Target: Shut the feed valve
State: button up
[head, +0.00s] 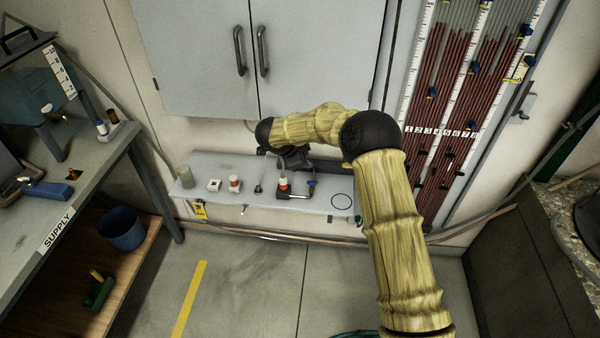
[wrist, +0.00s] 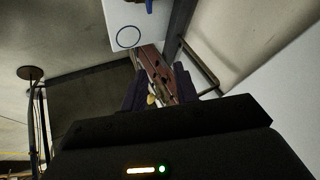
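No label in view reads "feed valve", so I cannot tell for sure which part it is. A small blue-handled fitting (head: 312,184) stands on the narrow grey shelf (head: 325,203) beside a dark pipe piece and an orange-and-white capped part (head: 283,184). Another blue fitting (head: 47,189) lies on the bench marked SUPPLY. My gripper, dark and partly hidden by my arm, is above the back of the shelf in the head view. In the wrist view my gripper (wrist: 160,88) has its two fingers apart, with no held object visible between them.
Grey cabinet doors (head: 200,50) are behind my arm. A manometer board (head: 455,95) with red tubes stands right of it. The shelf also bears a red-topped part (head: 234,183) and a ring mark (head: 342,201). A blue bucket (head: 121,228) is lower left. The middle floor is clear.

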jog(key=s+d+r+n+t+y, duration=0.1)
jog(key=d+r+n+t+y, duration=0.1)
jog(key=r+n+t, duration=0.3)
jog(key=d+r+n+y, duration=0.2)
jog(key=r+n+y, duration=0.1)
jog(key=r, duration=0.4)
jog(key=s+d+f+n+g, duration=0.1)
jog(key=s+d, duration=0.4)
jog(key=s, duration=0.6)
jog(key=s+d+f+n+g, duration=0.1)
jog(key=s+d+n+g, duration=0.2)
jog(key=s+d, duration=0.3)
jog(key=s+d+f+n+g, duration=0.2)
jog(key=s+d, duration=0.4)
jog(key=s, duration=1)
jog(key=shift+s+n+g, duration=0.15)
jog(key=shift+n+g, duration=0.35)
jog(key=shift+g, duration=0.7)
